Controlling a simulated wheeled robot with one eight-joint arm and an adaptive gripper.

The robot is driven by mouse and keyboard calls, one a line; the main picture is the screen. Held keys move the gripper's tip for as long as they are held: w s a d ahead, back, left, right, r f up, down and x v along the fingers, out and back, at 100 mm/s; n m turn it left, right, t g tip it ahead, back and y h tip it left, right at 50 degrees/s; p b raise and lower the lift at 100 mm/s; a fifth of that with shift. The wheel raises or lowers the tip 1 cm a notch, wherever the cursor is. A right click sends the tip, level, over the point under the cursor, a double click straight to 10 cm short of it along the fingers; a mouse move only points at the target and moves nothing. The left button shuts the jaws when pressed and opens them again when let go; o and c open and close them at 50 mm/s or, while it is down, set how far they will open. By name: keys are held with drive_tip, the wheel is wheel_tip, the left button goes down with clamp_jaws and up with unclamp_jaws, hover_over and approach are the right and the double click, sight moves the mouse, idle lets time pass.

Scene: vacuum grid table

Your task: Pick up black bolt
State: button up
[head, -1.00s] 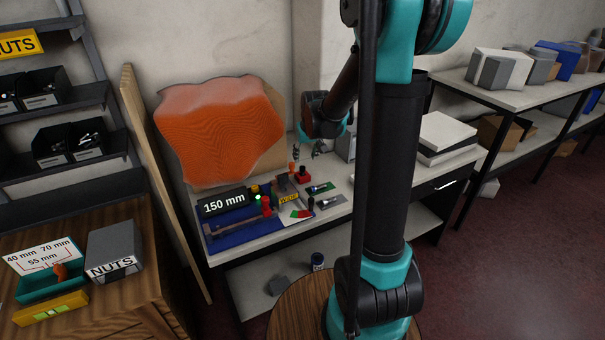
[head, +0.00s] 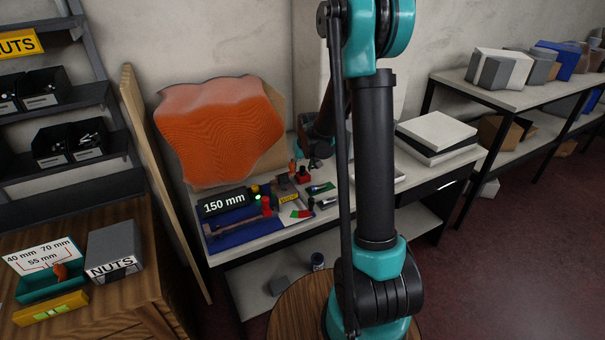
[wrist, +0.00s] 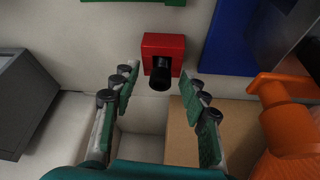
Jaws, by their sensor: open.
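The black bolt (wrist: 160,76) shows in the wrist view as a short dark cylinder at a red block (wrist: 176,47). My gripper (wrist: 164,92) is open and empty, with one green-padded finger on each side of the bolt's line. The bolt lies between and slightly beyond the fingertips in the picture, and I see no contact. In the head view, my gripper (head: 310,164) is low over the back of the white workbench, close to the red block (head: 304,177). The bolt itself is too small and dark to make out there.
An orange object (wrist: 288,125) is close on the right in the wrist view, beside a blue mat (wrist: 229,38). A grey box (wrist: 27,98) is at left. In the head view, tools crowd the bench's left part, before an orange wavy panel (head: 218,132).

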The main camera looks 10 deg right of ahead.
drive_tip(key=shift+c, duration=0.6)
clamp_jaws()
drive_tip(key=shift+r, duration=0.1)
